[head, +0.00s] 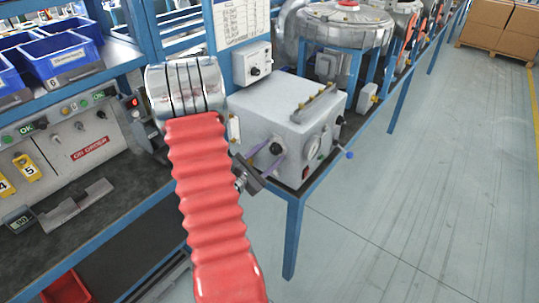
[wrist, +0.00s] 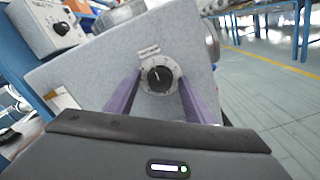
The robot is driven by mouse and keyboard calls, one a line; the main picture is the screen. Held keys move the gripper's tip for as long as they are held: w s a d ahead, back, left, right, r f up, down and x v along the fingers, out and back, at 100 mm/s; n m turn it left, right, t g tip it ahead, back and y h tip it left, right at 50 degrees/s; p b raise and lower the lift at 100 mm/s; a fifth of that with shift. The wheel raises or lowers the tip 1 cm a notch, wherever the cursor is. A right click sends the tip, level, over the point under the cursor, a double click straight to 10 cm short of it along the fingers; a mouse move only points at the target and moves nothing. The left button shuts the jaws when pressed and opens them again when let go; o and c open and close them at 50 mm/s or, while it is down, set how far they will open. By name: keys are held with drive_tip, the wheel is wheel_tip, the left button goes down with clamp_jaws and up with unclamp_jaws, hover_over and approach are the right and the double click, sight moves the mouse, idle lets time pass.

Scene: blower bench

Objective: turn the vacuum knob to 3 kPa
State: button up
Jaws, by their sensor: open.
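The vacuum knob (wrist: 160,78) is black and round with a white pointer line, set in a pale dial on the front of a grey box (wrist: 90,72). In the wrist view the pointer aims roughly up, slightly left; the dial's numbers are too small to read. In the head view the knob (head: 277,148) shows on the box's (head: 262,118) left front part. My gripper (wrist: 161,84) is open, with one purple finger on each side of the knob and visible gaps between. It also shows in the head view (head: 273,156), its fingers reaching to the box front.
A round gauge (head: 313,147) and a blue-tipped lever (head: 345,154) are on the same box to the right. A smaller control box (head: 252,64) with another black knob is above left. A blower (head: 345,27) stands behind. Open floor (head: 410,180) lies right.

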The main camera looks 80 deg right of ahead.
drive_tip(key=shift+c, duration=0.2)
drive_tip(key=c, duration=1)
drive_tip(key=shift+a, duration=0.1)
drive_tip(key=shift+c, duration=0.2)
